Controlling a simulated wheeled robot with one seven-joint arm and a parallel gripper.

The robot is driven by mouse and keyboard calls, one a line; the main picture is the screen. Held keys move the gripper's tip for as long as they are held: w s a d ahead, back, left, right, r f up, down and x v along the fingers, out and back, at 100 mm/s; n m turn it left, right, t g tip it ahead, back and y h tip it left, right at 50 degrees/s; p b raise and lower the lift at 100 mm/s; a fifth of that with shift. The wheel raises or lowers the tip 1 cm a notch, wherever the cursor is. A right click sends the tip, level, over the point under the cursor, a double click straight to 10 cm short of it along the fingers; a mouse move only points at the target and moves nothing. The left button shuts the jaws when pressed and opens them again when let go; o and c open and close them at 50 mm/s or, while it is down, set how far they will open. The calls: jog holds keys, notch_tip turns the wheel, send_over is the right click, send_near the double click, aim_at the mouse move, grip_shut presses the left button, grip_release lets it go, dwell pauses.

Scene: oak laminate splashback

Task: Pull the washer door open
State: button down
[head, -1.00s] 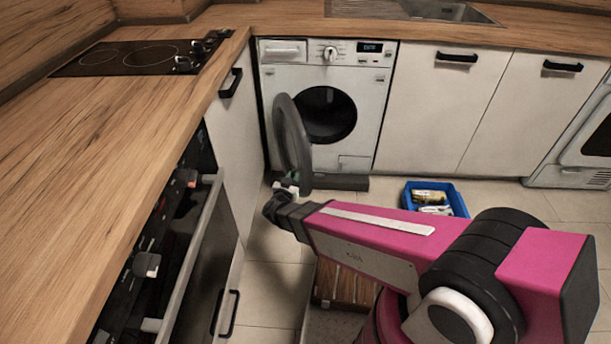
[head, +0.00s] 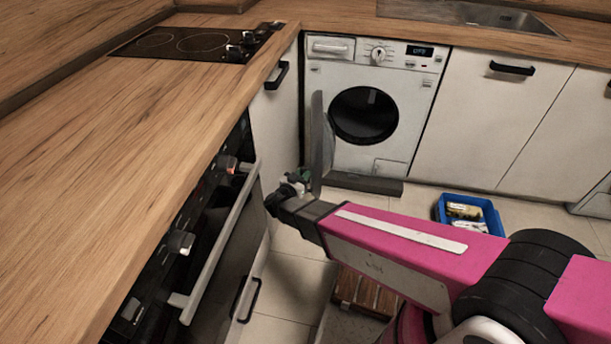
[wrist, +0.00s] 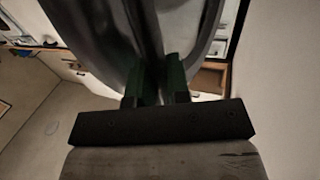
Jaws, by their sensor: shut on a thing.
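The white washer (head: 400,75) stands under the counter at the back, with its round dark drum opening (head: 363,115) in view. Its door (head: 320,145) is swung wide out to the left and shows nearly edge-on in the head view. My gripper (head: 299,178) is at the near edge of the door, low down. In the wrist view the green fingers of my gripper (wrist: 160,85) are shut on the grey rim of the washer door (wrist: 100,35). The exact grip point is partly hidden by the fingers.
An oven with a long handle (head: 222,240) and knobs lines the left side, close to my arm. A blue bin (head: 490,215) with items sits on the floor at right. A wooden slatted thing (head: 360,292) lies below my arm.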

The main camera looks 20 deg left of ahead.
jog(key=c, duration=1.4)
grip_release()
jog(key=shift+s, duration=0.1)
jog(key=v, duration=0.7)
jog(key=shift+s, duration=0.2)
